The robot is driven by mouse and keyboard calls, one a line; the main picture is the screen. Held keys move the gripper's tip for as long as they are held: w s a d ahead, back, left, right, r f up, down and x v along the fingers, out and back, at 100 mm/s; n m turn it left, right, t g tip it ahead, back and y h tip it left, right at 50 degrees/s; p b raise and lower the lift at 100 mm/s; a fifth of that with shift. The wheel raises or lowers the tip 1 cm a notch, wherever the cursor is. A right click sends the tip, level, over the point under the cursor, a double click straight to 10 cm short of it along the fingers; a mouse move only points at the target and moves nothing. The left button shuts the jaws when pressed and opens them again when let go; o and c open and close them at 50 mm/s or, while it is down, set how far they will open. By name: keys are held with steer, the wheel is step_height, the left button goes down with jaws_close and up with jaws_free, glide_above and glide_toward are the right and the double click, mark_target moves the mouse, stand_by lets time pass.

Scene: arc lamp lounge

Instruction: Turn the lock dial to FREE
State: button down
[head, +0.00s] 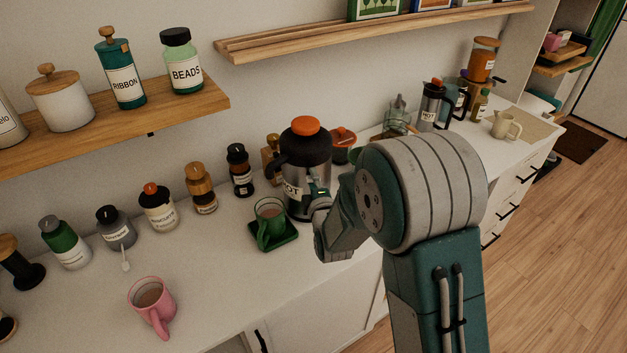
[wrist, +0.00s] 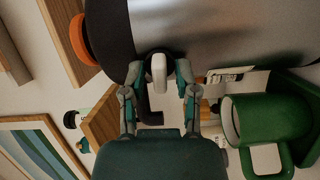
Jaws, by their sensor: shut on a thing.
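A steel jug (head: 305,165) with a black collar, an orange top and a "HOT" label stands upright on the counter. In the wrist view the jug (wrist: 215,30) lies sideways and fills the top. My gripper (head: 318,192) reaches the jug's front from the right, partly hidden by my arm. In the wrist view my gripper (wrist: 158,82) has its two fingers on either side of a small pale upright piece at the jug's collar, shut on it. This piece looks like the lock dial (wrist: 159,71). No FREE marking or pointer can be read. A dark hooked part shows behind it.
A green mug (head: 270,222) stands on a green tray (head: 285,242) close left of the jug; the mug also shows in the wrist view (wrist: 270,119). A pink mug (head: 152,303) stands front left. Several jars line the wall. Another "HOT" jug (head: 432,105) stands far right.

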steer(key=shift+s+a+f+n, duration=0.1)
steer(key=shift+f+n, duration=0.15)
steer(key=shift+n, duration=0.45)
steer(key=c, duration=0.7)
jaws_free()
steer(key=shift+a, duration=0.1)
steer(key=shift+r, duration=0.1)
steer(key=v, duration=1.2)
